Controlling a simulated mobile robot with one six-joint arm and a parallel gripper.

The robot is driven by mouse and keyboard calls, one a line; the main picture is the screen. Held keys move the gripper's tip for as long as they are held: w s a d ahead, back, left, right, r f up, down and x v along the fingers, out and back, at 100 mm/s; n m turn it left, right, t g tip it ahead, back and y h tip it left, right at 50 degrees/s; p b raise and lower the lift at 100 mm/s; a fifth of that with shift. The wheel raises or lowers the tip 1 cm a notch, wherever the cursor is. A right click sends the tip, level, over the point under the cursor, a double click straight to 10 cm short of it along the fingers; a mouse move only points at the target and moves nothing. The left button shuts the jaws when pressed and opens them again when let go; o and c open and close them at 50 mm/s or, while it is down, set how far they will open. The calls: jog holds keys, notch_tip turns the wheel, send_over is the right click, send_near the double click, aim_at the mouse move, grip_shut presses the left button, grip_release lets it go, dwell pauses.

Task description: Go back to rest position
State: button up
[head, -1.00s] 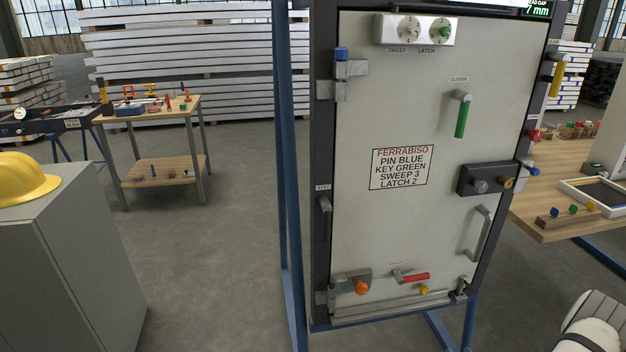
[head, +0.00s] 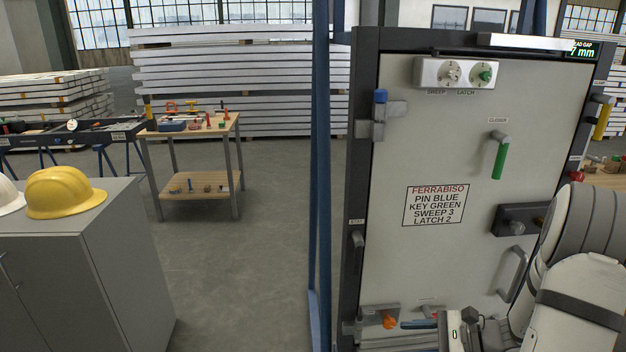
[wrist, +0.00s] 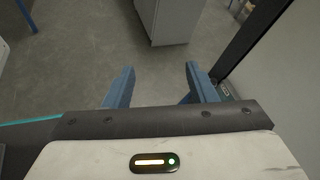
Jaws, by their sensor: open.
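My gripper (head: 408,325) is low in front of the grey-white door panel (head: 400,260) in the head view, close to the orange knob (head: 389,321) at the panel's bottom left. In the wrist view my gripper (wrist: 160,80) shows two blue fingers spread apart with nothing between them, only grey floor beyond. I cannot tell whether the gripper touches the panel.
The panel sits in a dark frame on a blue stand (head: 321,180). A grey cabinet (head: 130,260) with a yellow helmet (head: 62,193) stands at left. A wooden workbench (head: 193,125) stands behind. Open floor (head: 250,260) lies between the cabinet and stand.

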jog(key=s+a+r+n+g+h+p, duration=0.1)
jog(key=s+a+r+n+h+p, duration=0.1)
jog(key=s+r+n+h, duration=0.4)
jog(key=s+a+r+n+h+p, duration=0.3)
jog(key=s+r+n+h, duration=0.4)
jog(key=r+n, duration=0.5)
jog(key=shift+s+a+r+n+g, duration=0.3)
jog(key=shift+s+a+r+g, duration=0.1)
jog(key=shift+s+a+r, duration=0.35)
jog(key=shift+w+a, duration=0.1)
jog(key=shift+a, duration=0.05)
